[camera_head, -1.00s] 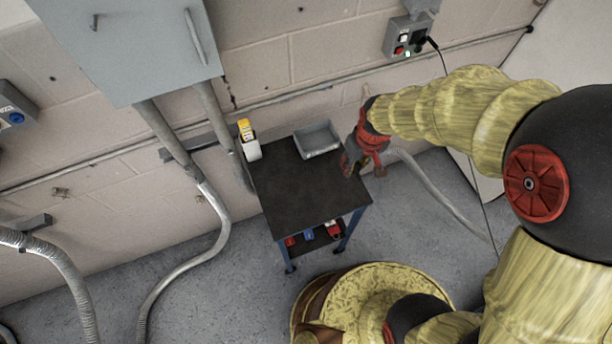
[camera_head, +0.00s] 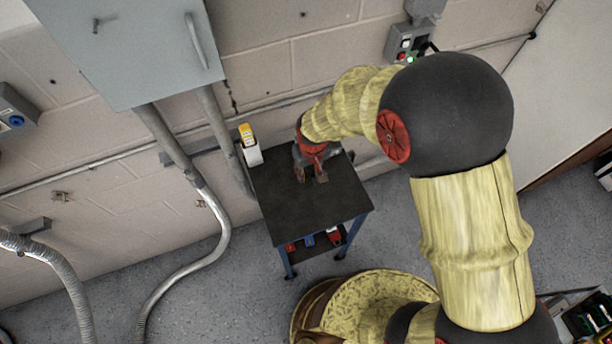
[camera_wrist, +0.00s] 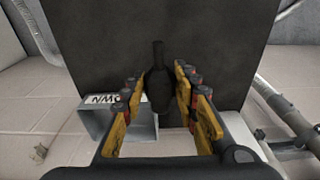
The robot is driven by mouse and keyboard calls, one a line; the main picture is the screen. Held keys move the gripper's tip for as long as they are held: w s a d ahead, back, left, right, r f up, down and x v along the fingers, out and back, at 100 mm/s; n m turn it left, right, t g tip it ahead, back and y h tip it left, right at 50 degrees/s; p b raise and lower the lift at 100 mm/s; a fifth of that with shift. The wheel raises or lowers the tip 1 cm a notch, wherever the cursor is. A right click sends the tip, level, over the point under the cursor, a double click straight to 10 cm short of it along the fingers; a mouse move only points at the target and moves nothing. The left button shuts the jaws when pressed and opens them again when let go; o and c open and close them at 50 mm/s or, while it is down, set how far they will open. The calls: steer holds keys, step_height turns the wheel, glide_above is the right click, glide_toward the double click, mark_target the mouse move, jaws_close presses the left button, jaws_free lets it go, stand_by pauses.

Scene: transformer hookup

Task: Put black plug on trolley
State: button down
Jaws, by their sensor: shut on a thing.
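The black plug (camera_wrist: 158,88) is between the yellow fingers of my gripper (camera_wrist: 160,100) in the wrist view, with a thin black end pointing up in the picture. My gripper is shut on it. In the head view, my gripper (camera_head: 312,172) is over the dark top of the trolley (camera_head: 320,205), near its back edge. The plug cannot be made out in the head view. The dark trolley top also fills the upper middle of the wrist view (camera_wrist: 215,45). I cannot tell how high the plug is above it.
A yellow and white object (camera_head: 249,146) stands at the trolley's back left corner. Red and blue items (camera_head: 309,240) lie on the lower shelf. The front of the trolley top is clear.

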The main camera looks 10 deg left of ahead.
mark_target(306, 181)
steer(key=shift+w+a+f, duration=0.1)
steer(key=shift+a+f, duration=0.1)
steer(key=shift+f, duration=0.8)
steer(key=shift+a+f, duration=0.2)
steer(key=shift+f, duration=0.75)
steer(key=shift+f+b, duration=0.1)
steer(key=shift+b, duration=0.2)
steer(key=shift+f, duration=0.15)
steer(key=c, duration=1.4)
jaws_free()
